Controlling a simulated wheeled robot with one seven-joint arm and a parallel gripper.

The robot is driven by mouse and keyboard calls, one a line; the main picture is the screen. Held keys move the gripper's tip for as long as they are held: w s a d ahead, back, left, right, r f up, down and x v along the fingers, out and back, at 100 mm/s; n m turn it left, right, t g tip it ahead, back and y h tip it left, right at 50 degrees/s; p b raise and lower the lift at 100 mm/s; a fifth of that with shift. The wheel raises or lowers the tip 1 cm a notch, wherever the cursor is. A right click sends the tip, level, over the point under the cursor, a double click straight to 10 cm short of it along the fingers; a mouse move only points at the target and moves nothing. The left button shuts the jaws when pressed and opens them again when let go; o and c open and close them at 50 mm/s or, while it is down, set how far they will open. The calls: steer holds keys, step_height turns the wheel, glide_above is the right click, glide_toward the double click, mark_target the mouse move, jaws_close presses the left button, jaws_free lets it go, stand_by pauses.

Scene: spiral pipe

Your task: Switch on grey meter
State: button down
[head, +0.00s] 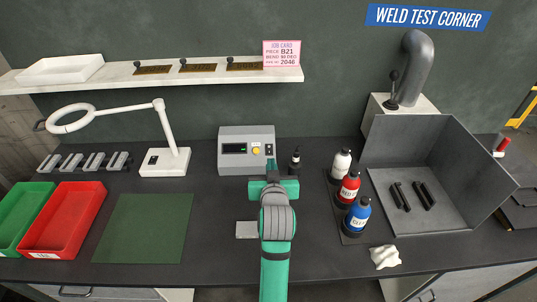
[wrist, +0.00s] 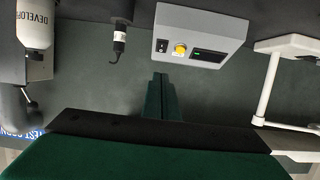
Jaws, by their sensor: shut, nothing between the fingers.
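The grey meter (head: 235,163) stands on the bench against the back wall. Its sloped front has a dark display with a faint green mark, a yellow round knob (head: 256,150) and a small dark rocker switch (head: 268,149) at its right. The wrist view shows the meter (wrist: 222,28) upside down, with the knob (wrist: 181,50), the switch (wrist: 162,46) and the display (wrist: 209,56). My gripper (head: 271,166) is shut and empty, in front of the meter's right part in the head view. Its fingertips (wrist: 160,76) appear apart from the panel in the wrist view.
A small dark probe-like tool (head: 295,160) stands right of the meter. Several bottles (head: 349,189) stand farther right, by a grey open booth (head: 430,150). A white lamp (head: 165,160) is at left, behind a green mat (head: 145,228). A shelf (head: 200,75) runs above.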

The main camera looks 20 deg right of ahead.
glide_toward(269, 150)
steer(key=w+r, duration=0.2)
steer(key=w, duration=0.1)
steer(key=shift+w+d+f, duration=0.25)
steer(key=shift+w+f, duration=0.05)
steer(key=shift+f, duration=0.3)
steer(key=shift+w+d+f, duration=0.25)
steer(key=shift+w+f, duration=0.1)
steer(key=shift+f, duration=0.25)
steer(key=shift+w+d+f, duration=0.25)
steer(key=shift+w+f, duration=0.05)
steer(key=shift+f, duration=0.35)
steer(key=shift+w+f, duration=0.1)
steer(key=shift+w, duration=0.05)
steer(key=shift+d, duration=0.2)
steer(key=shift+s+a, duration=0.2)
steer(key=shift+a, duration=0.05)
steer(key=shift+s+a+r, duration=0.1)
steer(key=shift+s+r, duration=0.05)
steer(key=shift+r, duration=0.25)
steer(key=v, duration=1.2)
steer(key=shift+s+f, duration=0.25)
steer(key=shift+f, duration=0.1)
